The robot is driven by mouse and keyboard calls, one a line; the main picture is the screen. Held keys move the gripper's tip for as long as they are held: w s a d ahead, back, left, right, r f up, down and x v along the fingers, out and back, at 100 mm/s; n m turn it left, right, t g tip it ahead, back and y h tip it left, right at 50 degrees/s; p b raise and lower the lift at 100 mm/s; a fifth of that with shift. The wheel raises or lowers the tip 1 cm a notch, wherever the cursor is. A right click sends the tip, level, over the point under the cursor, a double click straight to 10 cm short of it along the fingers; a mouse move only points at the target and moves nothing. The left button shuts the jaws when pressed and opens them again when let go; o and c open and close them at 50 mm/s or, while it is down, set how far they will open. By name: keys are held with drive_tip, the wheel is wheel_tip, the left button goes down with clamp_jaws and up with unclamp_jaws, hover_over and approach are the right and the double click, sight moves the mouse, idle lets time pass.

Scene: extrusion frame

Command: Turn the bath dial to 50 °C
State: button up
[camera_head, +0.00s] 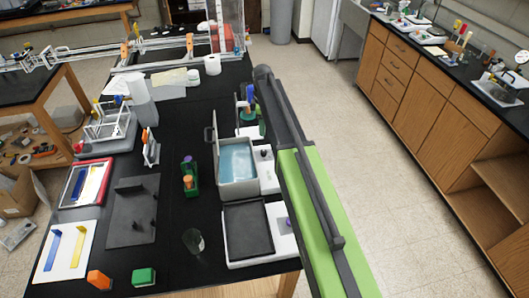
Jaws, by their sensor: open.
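The water bath is a grey open tank (222,184) with blue water (238,163), on the black bench right of its middle. A light panel (266,178) runs along its right side, next to my arm. A small dark spot (264,154) on that panel looks like the bath dial; its setting and marks are too small to read. My green and dark arm passes just right of the bath, reaching up the picture from the bottom right. My gripper cannot be made out; the arm's far end shows only a dark rounded joint.
In front of the bath is a white device with a black top plate (249,230) and a purplish knob (288,222). A green rack (190,180) and a glass beaker (194,242) stand to its left. Open floor (330,120) lies between this bench and the wooden cabinets (425,95).

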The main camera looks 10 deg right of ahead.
sight(264, 151)
drive_tip(key=f+b, duration=1.4)
drive_tip(key=f, duration=0.1)
drive_tip(key=shift+s+d+f, duration=0.1)
drive_tip(key=shift+d, duration=0.1)
clamp_jaws()
